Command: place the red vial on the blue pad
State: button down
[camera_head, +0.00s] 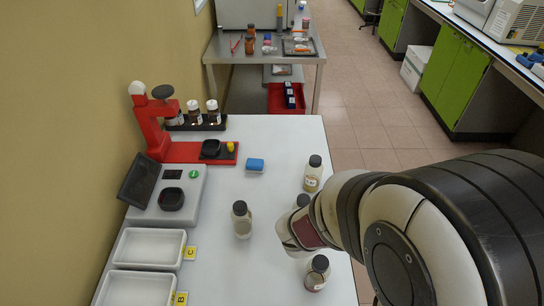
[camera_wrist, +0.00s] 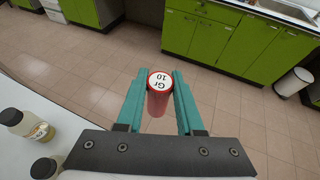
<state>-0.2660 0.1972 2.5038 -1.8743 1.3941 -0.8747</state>
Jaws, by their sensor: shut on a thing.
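The red vial (camera_wrist: 157,103) is upright between the teal fingers of my gripper (camera_wrist: 160,82) in the wrist view. Its round white top has a red rim and reads "Gr 10". My gripper is shut on it, and tiled floor shows beyond it. In the head view my arm hides the fingers and the vial.
Dark-capped bottles stand on the white table (camera_head: 270,135) at its middle (camera_head: 242,222), right (camera_head: 313,175) and front right (camera_head: 317,274). A red stand (camera_head: 155,125), scale (camera_head: 187,200) and white trays (camera_head: 150,246) line the left side. Clear table surrounds the blue block.

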jog(key=w+a+n+t+y, duration=0.25)
jog(key=w+a, duration=0.25)
jog(key=w, duration=0.5)
jog(key=w+a+n+t+y, duration=0.2)
jog(key=w+a+n+t, duration=0.2)
jog(key=w, duration=0.6)
jog(key=n+t+y, duration=0.2)
jog(key=n+y, duration=0.3)
jog(key=y, duration=0.1)
send_over(255, 162)
notch_tip(255, 162, down, 12)
jog(key=shift+f+h, duration=0.25)
jog(key=shift+f, duration=1.55)
jog(key=shift+f, duration=0.15)
jog(key=c, duration=0.5)
grip_release()
jog(key=shift+c, duration=0.2)
